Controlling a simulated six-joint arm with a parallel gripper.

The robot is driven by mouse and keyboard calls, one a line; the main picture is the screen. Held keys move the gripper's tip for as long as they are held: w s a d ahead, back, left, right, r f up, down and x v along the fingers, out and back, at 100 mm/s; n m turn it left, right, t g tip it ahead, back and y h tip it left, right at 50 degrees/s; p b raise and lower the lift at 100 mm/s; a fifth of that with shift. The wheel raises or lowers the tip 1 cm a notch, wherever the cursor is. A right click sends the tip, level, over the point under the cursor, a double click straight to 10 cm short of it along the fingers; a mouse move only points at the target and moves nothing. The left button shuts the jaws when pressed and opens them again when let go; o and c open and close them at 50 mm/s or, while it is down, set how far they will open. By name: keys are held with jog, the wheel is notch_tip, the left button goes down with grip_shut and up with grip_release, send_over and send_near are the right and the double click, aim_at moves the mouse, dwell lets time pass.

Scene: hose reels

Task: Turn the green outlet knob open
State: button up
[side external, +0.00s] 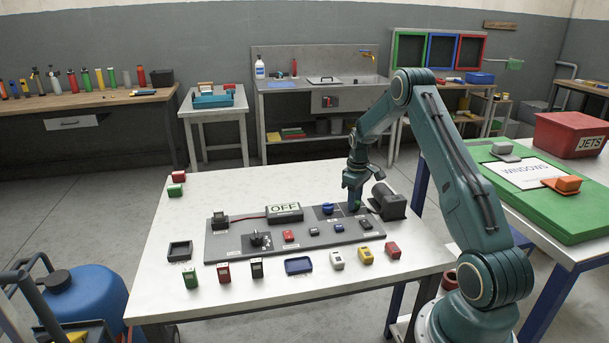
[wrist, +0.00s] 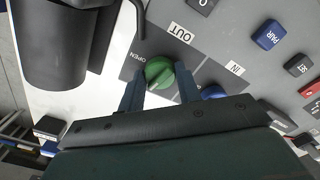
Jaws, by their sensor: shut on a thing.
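The green outlet knob (wrist: 159,72) is round with a ridge across it, on the grey panel below an "OUT" label and beside the word "OPEN" in the wrist view. My gripper (wrist: 160,88) has one finger on each side of the knob and is shut on it. In the side view my gripper (side external: 354,205) points down at the panel's back right, and the knob is mostly hidden by it. A blue knob (side external: 328,208) sits to its left by the "IN" label. The grey panel (side external: 225,248) lies on the white table.
A dark cylindrical motor-like part (side external: 388,201) stands close to the right of my gripper. Several coloured blocks and a blue tray (side external: 298,266) line the table's front. The table's left part is mostly clear.

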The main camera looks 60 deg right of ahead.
jog(key=m, duration=1.1)
jog(key=shift+r, duration=0.1)
jog(key=m, duration=0.4)
dwell(0.5)
jog(key=o, duration=1)
notch_tip(320, 180, up, 14)
dwell(0.5)
